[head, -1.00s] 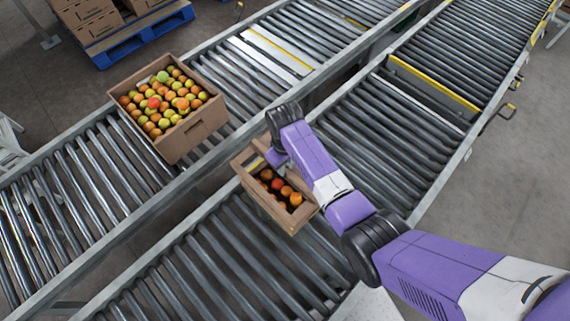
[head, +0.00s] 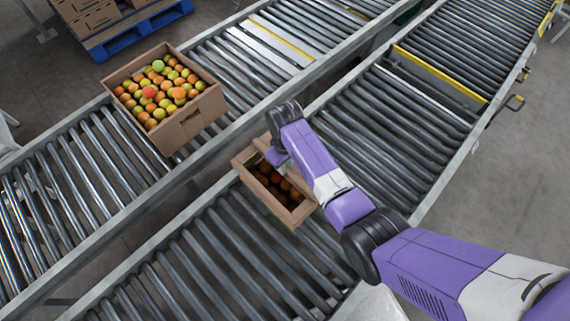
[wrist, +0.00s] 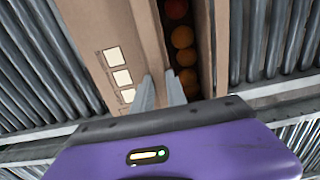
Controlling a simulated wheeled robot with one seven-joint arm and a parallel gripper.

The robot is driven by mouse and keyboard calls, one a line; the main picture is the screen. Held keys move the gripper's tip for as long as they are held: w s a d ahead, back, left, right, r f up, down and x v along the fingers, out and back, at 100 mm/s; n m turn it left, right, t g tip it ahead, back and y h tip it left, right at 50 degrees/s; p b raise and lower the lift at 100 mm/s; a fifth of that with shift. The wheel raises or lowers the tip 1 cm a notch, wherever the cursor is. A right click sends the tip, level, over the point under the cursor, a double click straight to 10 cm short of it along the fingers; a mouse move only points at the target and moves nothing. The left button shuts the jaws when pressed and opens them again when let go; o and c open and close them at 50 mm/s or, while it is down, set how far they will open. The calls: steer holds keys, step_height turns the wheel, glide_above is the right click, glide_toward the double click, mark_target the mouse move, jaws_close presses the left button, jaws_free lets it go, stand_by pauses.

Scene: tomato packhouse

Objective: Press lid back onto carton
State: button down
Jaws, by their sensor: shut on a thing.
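The brown carton (head: 270,208) sits on the near roller conveyor and holds several red-orange tomatoes (head: 276,180), now in shade. The cardboard lid (wrist: 108,40), with white squares printed on it, fills the left of the wrist view. It lies partly over the carton and leaves a strip of tomatoes (wrist: 183,38) uncovered along its right side. My gripper (wrist: 162,92) is shut on the lid near its right edge. In the head view my wrist hides most of the lid and the fingertips. I cannot tell whether the lid touches the carton's rim.
An open carton (head: 192,122) heaped with orange, green and red tomatoes stands on the far conveyor. A metal rail (head: 120,230) runs between the conveyors. A blue pallet (head: 150,32) with cartons is at the back left. Rollers right of my arm are clear.

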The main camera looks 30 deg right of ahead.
steer(key=shift+f+b, duration=1.45)
steer(key=shift+f, duration=0.65)
stand_by(1.6)
steer(key=c, duration=1.3)
jaws_free()
steer(key=shift+c, duration=1.4)
steer(key=shift+r, duration=0.1)
step_height(320, 180, up, 8)
steer(key=p, duration=0.8)
